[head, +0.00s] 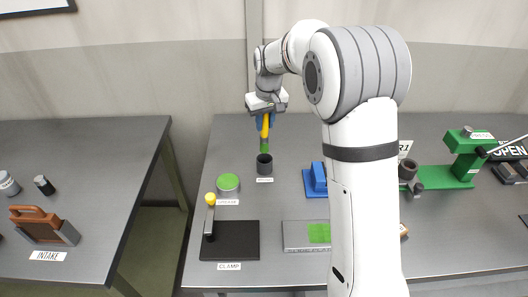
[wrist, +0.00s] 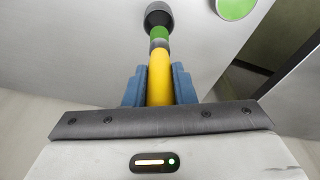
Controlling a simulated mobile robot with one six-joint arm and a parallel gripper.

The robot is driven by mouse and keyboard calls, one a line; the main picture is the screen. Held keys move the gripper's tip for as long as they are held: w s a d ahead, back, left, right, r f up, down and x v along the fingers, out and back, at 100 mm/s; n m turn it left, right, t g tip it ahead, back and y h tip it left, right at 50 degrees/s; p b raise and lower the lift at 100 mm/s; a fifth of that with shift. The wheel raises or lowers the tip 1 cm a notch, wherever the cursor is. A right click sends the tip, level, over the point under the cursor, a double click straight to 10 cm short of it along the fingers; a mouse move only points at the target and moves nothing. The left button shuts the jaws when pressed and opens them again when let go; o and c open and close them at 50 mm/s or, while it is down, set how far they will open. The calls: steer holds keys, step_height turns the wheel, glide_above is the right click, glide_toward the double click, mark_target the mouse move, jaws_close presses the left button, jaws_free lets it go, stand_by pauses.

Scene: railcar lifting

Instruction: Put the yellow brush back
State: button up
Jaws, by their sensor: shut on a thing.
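The yellow brush (head: 265,129) hangs upright from my gripper (head: 265,120), with its green end pointing down. My gripper's blue fingers are shut on its yellow handle. A dark round cup (head: 264,165) stands on the table right under the brush, with a small label in front of it. The green end is at or just over the cup's mouth; I cannot tell whether it is inside. In the wrist view the brush (wrist: 159,78) runs between the fingers (wrist: 159,88) toward the dark cup (wrist: 158,14), in line with it.
A green-topped round tin (head: 228,182) stands left of the cup. A black clamp plate (head: 230,241) with a yellow-knobbed lever is nearer the front. A blue block (head: 317,180) is to the right, and a green press (head: 455,170) further right. A separate intake table (head: 100,190) stands left.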

mark_target(266, 138)
step_height(266, 138, down, 4)
steer(key=shift+w+d+f+p, duration=0.1)
steer(key=shift+p, duration=0.25)
steer(key=shift+f+p, duration=0.35)
steer(key=shift+f, duration=1.65)
steer(key=shift+s+f, duration=0.1)
steer(key=shift+s, duration=0.1)
steer(key=o, duration=1)
step_height(266, 138, up, 12)
steer(key=s+b, duration=0.2)
steer(key=s+d+r+m+t, duration=0.1)
steer(key=s+d+r, duration=0.25)
steer(key=s, duration=0.45)
steer(key=s+d+r+m, duration=0.1)
steer(key=s+d+r, duration=0.1)
steer(key=s+d, duration=0.45)
steer(key=s+d+f+m, duration=0.1)
steer(key=s, duration=0.4)
steer(key=s+d+f, duration=0.1)
steer(key=s, duration=0.5)
steer(key=s+d+f+m, duration=0.1)
steer(key=s+f, duration=0.1)
steer(key=s, duration=0.4)
steer(key=shift+s+m+t+h, duration=0.1)
steer(key=shift+m+t+h, duration=0.2)
steer(key=shift+t, duration=0.1)
